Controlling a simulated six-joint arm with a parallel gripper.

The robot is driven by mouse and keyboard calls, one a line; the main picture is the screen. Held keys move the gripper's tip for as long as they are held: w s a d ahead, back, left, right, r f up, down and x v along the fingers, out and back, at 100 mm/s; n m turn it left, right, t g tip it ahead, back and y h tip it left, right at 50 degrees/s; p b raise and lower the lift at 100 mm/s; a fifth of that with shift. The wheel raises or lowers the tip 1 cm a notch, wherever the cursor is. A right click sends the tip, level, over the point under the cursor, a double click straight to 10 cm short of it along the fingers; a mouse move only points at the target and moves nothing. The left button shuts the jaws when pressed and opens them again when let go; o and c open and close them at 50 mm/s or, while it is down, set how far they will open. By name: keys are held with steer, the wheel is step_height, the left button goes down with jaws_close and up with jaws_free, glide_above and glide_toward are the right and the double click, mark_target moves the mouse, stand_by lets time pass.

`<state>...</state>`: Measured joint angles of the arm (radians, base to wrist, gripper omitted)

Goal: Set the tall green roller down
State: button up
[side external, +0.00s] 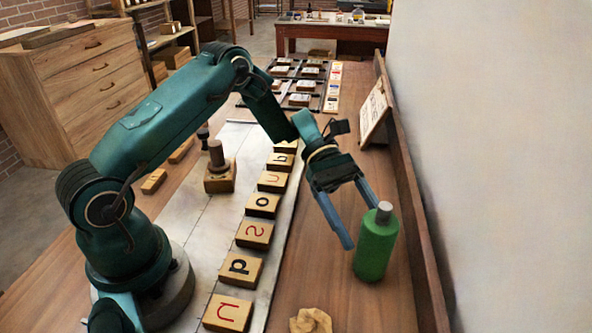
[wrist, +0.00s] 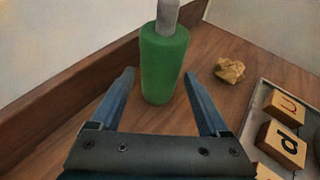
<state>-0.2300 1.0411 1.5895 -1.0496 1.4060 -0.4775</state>
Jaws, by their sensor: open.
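The tall green roller (side external: 375,246) stands upright on the wooden table near its right side, with a grey knob on top. In the wrist view the roller (wrist: 163,66) is ahead of my gripper, roughly centred between the fingers. My gripper (side external: 358,220) is open, its blue fingers pointing down toward the roller. In the wrist view the gripper (wrist: 160,82) shows clear space between each fingertip and the roller. I cannot tell for sure whether the roller lies between the tips or just beyond them.
A crumpled tan cloth or paper (side external: 311,321) lies near the roller. A row of wooden letter blocks (side external: 240,268) sits on a pale slab (side external: 215,240) to the left. A raised wooden edge (side external: 412,220) and wall stand close on the right.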

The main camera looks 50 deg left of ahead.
steer(key=v, duration=0.4)
steer(key=shift+a+r, duration=0.2)
steer(key=shift+a, duration=0.1)
steer(key=shift+r, duration=0.2)
steer(key=s+a+r+m+t+y, duration=0.2)
steer(key=s+r+m+t+y, duration=0.2)
steer(key=s+m+y, duration=0.2)
steer(key=s+a+r+m+t+y, duration=0.3)
steer(key=s+m+y, duration=0.4)
steer(key=s+m, duration=0.3)
steer(key=shift+s+r+t, duration=0.3)
steer(key=shift+r+t, duration=0.1)
steer(key=shift+r, duration=0.45)
